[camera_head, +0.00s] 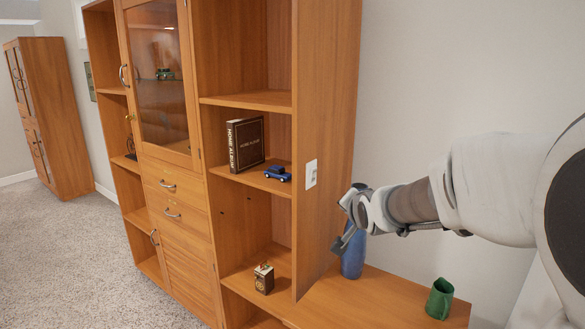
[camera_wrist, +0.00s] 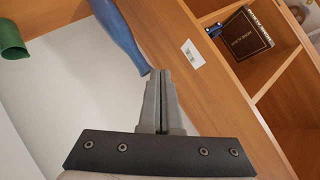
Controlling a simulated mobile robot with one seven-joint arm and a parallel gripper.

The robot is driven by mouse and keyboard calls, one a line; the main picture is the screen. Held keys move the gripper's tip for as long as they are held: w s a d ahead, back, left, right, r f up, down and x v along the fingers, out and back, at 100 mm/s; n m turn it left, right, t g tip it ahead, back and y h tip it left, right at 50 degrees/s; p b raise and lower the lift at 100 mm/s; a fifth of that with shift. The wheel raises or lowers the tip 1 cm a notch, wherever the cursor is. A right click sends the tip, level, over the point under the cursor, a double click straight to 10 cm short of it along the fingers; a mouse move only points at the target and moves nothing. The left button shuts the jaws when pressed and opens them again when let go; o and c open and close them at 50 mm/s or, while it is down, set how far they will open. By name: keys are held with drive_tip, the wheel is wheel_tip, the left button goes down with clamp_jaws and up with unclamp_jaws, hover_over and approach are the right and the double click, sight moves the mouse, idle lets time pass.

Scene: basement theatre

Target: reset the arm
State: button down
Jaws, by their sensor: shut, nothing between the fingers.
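My gripper (camera_head: 342,243) is at the end of my white arm, which reaches in from the right in the head view. It is in front of the blue vase (camera_head: 353,258) and beside the side panel of the wooden cabinet (camera_head: 325,120). In the wrist view my gripper (camera_wrist: 161,75) has its two fingers together, with nothing between them. The blue vase (camera_wrist: 120,35) shows there just above and left of the fingertips. I cannot tell whether the fingers touch it.
A white switch plate (camera_head: 311,174) is on the cabinet side. A dark photo album (camera_head: 246,143), a blue toy car (camera_head: 278,173) and a small box (camera_head: 264,280) sit on shelves. Carpet at left is clear.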

drive_tip(key=s+d+n+g+p, duration=0.1)
drive_tip(key=s+n+g+p, duration=0.2)
drive_tip(key=s, duration=3)
drive_tip(key=shift+d+r+n+g+h, duration=0.15)
drive_tip(key=shift+r+n+g+h, duration=0.25)
drive_tip(key=shift+n+g, duration=1.9)
drive_tip(key=shift+s+n+t, duration=0.1)
drive_tip(key=shift+n+t, duration=0.3)
